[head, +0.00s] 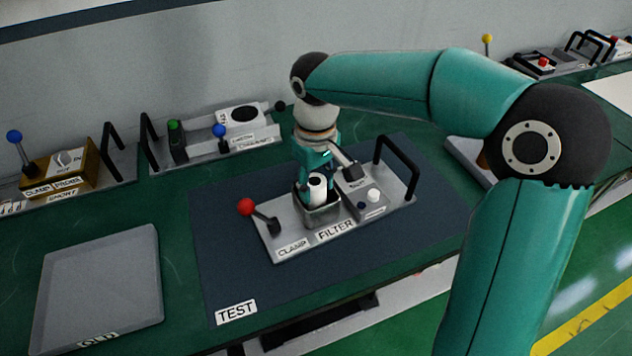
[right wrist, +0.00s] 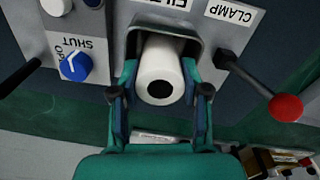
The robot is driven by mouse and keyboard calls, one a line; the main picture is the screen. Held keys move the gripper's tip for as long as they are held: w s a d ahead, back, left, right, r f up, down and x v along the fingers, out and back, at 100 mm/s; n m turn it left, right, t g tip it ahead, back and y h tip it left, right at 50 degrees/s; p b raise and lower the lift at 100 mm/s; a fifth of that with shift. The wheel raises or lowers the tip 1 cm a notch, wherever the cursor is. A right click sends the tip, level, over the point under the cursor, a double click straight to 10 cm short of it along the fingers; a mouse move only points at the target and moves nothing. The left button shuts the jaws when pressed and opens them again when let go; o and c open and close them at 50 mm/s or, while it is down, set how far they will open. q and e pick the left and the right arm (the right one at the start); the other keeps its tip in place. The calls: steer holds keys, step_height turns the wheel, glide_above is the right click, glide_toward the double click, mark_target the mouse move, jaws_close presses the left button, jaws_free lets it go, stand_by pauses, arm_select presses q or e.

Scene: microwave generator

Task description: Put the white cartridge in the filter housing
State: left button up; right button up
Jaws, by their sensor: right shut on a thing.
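The white cartridge (head: 317,188) stands about upright at the grey filter housing (head: 322,215) on the filter plate. It also shows in the right wrist view (right wrist: 160,62), with a dark hole in its end. My right gripper (head: 312,182) is shut on the cartridge, one finger on each side of it. My left gripper is not in view.
A red-knobbed clamp lever (head: 246,207) stands left of the housing, and a black handle (head: 398,165) at the right. A blue SHUT valve knob (right wrist: 76,66) is beside the housing. An empty grey OLD tray (head: 100,285) lies at the left. The TEST mat (head: 235,275) is clear in front.

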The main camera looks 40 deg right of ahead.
steer(key=o, duration=1.1)
steer(key=shift+o, duration=0.2)
step_height(320, 180, up, 12)
steer(key=p, duration=0.1)
